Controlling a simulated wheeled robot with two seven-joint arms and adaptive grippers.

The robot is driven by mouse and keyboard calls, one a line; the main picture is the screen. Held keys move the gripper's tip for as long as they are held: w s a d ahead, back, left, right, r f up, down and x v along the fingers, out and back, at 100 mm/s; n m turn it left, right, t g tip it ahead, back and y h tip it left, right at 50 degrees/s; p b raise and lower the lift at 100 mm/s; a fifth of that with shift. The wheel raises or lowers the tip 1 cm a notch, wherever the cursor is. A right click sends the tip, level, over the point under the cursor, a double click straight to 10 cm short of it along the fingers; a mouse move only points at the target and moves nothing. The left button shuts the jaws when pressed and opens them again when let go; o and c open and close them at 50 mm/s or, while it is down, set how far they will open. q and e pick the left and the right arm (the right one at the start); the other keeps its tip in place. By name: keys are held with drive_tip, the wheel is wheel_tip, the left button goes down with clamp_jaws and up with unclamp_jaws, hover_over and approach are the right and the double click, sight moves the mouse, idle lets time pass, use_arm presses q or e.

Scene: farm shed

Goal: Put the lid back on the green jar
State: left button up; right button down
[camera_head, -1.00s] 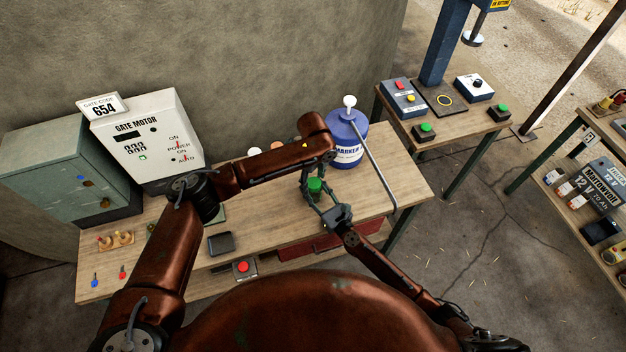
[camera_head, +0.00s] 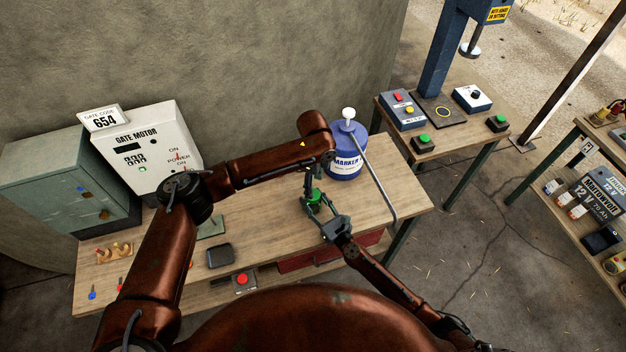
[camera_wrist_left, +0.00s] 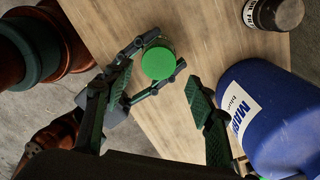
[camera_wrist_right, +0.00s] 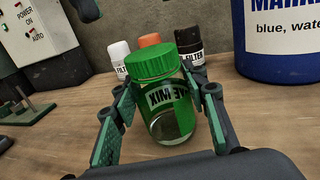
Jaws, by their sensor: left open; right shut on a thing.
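The green jar (camera_wrist_right: 172,110) is clear glass with a green label and stands upright between the fingers of my right gripper (camera_wrist_right: 160,125), which is shut on it. The ribbed green lid (camera_wrist_right: 153,64) sits on top of the jar's mouth; I cannot tell how tightly. The lid also shows from above in the left wrist view (camera_wrist_left: 158,63). My left gripper (camera_wrist_left: 160,108) is open and empty, its fingers apart above the jar and clear of the lid. In the head view the lid (camera_head: 315,196) shows below my left gripper (camera_head: 311,184).
A blue marker bucket (camera_head: 346,160) stands close to the right of the jar. Small filter bottles (camera_wrist_right: 190,45) stand behind the jar. A dark tray (camera_head: 220,255) and a red button (camera_head: 243,279) are at the bench front. The gate motor box (camera_head: 150,147) is at left.

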sight(313, 202)
use_arm(q)
drive_tip(key=n, duration=0.2)
drive_tip(key=r+n, duration=0.1)
drive_tip(key=n, duration=0.2)
drive_tip(key=shift+r+n, duration=0.25)
drive_tip(key=shift+n, duration=0.15)
drive_tip(key=n, duration=0.3)
drive_tip(key=r+n, duration=0.1)
drive_tip(key=n, duration=0.2)
drive_tip(key=shift+a+n, duration=0.1)
drive_tip(key=shift+n, duration=0.3)
drive_tip(key=shift+f, duration=3.95)
drive_tip(key=c, duration=1.2)
drive_tip(key=o, duration=1.4)
